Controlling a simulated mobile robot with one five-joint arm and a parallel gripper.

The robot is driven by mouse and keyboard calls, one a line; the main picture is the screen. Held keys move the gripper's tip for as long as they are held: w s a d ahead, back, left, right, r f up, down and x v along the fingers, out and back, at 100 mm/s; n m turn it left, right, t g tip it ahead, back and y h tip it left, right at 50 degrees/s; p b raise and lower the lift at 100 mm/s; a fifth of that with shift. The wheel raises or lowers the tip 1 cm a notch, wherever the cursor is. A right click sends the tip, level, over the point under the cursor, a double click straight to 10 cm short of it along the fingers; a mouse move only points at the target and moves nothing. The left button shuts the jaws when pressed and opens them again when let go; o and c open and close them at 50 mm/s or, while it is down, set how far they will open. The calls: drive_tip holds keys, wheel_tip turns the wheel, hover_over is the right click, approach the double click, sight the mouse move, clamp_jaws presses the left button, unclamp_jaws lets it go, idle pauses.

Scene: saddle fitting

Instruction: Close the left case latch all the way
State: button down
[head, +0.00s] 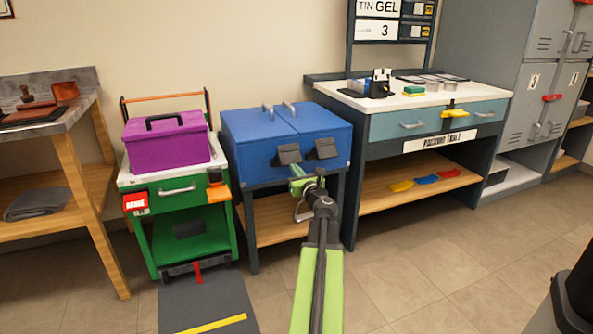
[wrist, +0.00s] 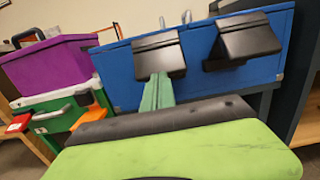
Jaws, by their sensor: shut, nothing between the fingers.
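The blue case (head: 253,146) stands on a dark stand with a wooden lower shelf. Two black latches hang on its front: the left case latch (head: 288,154) and the right latch (head: 323,148). In the wrist view the left latch (wrist: 158,54) and the right latch (wrist: 243,40) look like flaps tilted out from the blue front. My gripper (head: 299,184) is shut and empty, just below the left latch. In the wrist view its green fingers (wrist: 157,92) reach up to the left latch's lower edge; I cannot tell whether they touch it.
A green cart (head: 190,234) with a purple toolbox (head: 166,140) stands close on the left. The packing table (head: 470,111) stands close on the right. A dark mat (head: 205,300) lies in front of the cart.

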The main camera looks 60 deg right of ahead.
sight(289, 151)
drive_tip(key=shift+w+d+r+p, duration=0.1)
drive_tip(key=shift+r+p, duration=0.3)
drive_tip(key=shift+r, duration=0.05)
drive_tip(key=shift+w+d+r+p, duration=0.1)
drive_tip(key=shift+r+p, duration=0.5)
drive_tip(key=shift+r, duration=0.05)
drive_tip(key=w+r+p, duration=0.1)
drive_tip(key=r+p, duration=0.1)
drive_tip(key=w+d+r+p, duration=0.1)
drive_tip(key=r+p, duration=0.1)
drive_tip(key=w+d+r+p, duration=0.1)
drive_tip(key=r+p, duration=0.1)
drive_tip(key=shift+w+d+r+p, duration=0.2)
drive_tip(key=shift+d+r+p, duration=0.05)
drive_tip(key=shift+r+p, duration=0.05)
drive_tip(key=shift+w+d+r+p, duration=0.5)
drive_tip(key=shift+w+p, duration=0.05)
drive_tip(key=shift+w, duration=0.15)
